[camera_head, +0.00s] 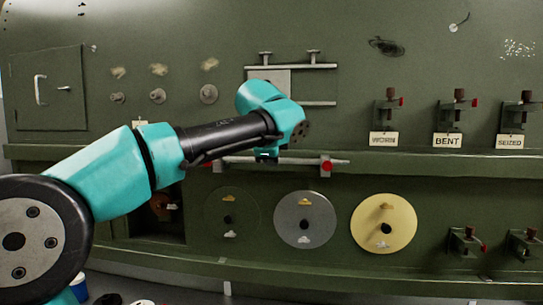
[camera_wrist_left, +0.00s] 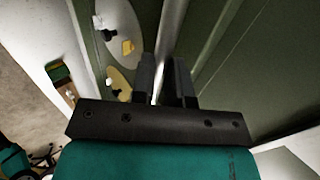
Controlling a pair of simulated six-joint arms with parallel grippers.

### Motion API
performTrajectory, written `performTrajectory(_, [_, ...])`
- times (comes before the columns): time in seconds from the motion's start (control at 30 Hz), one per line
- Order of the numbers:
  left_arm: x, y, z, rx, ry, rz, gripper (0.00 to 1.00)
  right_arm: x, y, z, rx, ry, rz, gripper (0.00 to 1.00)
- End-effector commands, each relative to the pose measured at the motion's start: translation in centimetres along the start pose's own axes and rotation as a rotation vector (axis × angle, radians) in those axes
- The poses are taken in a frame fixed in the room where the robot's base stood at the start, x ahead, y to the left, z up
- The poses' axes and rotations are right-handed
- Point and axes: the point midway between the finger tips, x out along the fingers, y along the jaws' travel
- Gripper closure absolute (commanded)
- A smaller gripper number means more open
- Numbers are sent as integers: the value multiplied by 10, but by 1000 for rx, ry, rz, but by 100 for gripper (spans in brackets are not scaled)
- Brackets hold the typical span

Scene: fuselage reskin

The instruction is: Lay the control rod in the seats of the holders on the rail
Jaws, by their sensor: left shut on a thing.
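The control rod (camera_head: 300,161) is a thin grey bar, level along the front of the green rail (camera_head: 400,162). My left gripper (camera_head: 266,156) is shut on it near its middle, mostly hidden behind my wrist. In the left wrist view the rod (camera_wrist_left: 173,28) runs between the two dark fingers of my gripper (camera_wrist_left: 165,85). A red-marked holder (camera_head: 326,166) shows at the rod's right part, and another (camera_head: 218,164) shows at its left part. The rod overlaps both in the picture; I cannot tell whether it rests in their seats. My right gripper is out of view.
Clamps tagged WORN (camera_head: 388,112), BENT (camera_head: 458,110) and SEIZED (camera_head: 517,108) stand above the rail at the right. Below are a grey disc (camera_head: 290,220) and a yellow disc (camera_head: 370,235). A frame with two bars (camera_head: 318,67) is above my wrist.

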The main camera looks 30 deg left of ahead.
Motion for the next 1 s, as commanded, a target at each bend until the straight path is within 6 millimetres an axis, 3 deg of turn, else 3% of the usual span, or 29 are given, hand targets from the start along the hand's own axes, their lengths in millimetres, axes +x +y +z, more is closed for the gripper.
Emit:
performTrajectory(0.97, [8,8,0,0,1,1,100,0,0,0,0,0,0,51])
performTrajectory(1.0, [8,8,0,0,1,1,83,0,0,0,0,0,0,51])
